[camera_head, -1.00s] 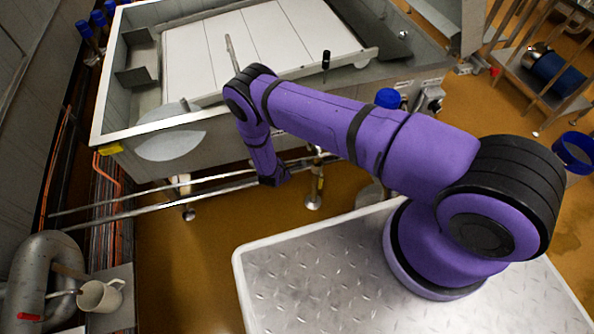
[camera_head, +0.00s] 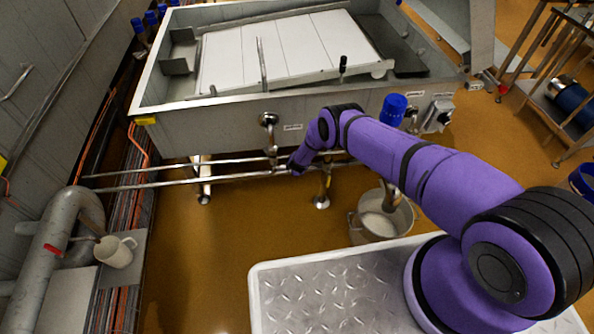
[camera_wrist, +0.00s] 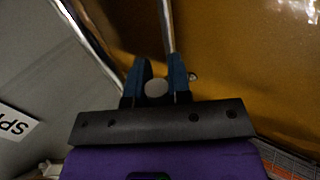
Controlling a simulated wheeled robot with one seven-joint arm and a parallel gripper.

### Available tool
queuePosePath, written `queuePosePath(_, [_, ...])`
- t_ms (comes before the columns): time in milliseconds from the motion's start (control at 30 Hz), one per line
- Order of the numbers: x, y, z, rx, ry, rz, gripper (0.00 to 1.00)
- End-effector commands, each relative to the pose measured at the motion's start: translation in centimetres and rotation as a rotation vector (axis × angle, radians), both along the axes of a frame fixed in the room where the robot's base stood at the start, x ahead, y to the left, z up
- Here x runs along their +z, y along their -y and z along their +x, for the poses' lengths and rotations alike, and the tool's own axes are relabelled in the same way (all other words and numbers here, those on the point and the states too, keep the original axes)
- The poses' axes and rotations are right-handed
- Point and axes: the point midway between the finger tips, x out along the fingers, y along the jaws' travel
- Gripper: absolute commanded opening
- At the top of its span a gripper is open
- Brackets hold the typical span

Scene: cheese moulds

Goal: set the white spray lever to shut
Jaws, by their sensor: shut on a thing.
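My gripper (camera_wrist: 158,72) shows in the wrist view with its two dark blue fingers close together. Between them is a pale round piece (camera_wrist: 156,89), which looks like the end of the white spray lever. The rest of the lever cannot be made out. A white label (camera_wrist: 14,124) with the letters "SP" is on the grey wall at the left. In the head view my purple arm reaches down to the front of the steel vat (camera_head: 225,132), near the thin pipes beneath it. The fingers and the lever are too small or hidden there.
A bent steel pipe (camera_head: 271,140) comes out of the vat's front beside my wrist. Thin horizontal pipes (camera_head: 140,186) run below the vat. A bucket (camera_head: 365,233) stands on the floor under a blue-topped fitting (camera_head: 394,107). Open brown floor lies at the front left.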

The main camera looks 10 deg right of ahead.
Motion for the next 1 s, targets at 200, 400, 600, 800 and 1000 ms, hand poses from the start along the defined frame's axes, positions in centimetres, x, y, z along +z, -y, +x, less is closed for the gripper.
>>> queuePosePath(200, [-0.12,-0.06,0.83,-0.001,0.001,0.021,0.00])
queuePosePath(400, [-0.17,-0.08,0.91,-0.001,0.000,0.025,0.00])
queuePosePath(600, [-0.20,-0.10,0.87,-0.001,0.000,0.025,0.00])
queuePosePath(800, [-0.22,-0.07,0.84,-0.001,0.000,0.024,0.29])
queuePosePath(1000, [-0.13,0.01,0.80,-0.002,-0.001,0.023,0.29])
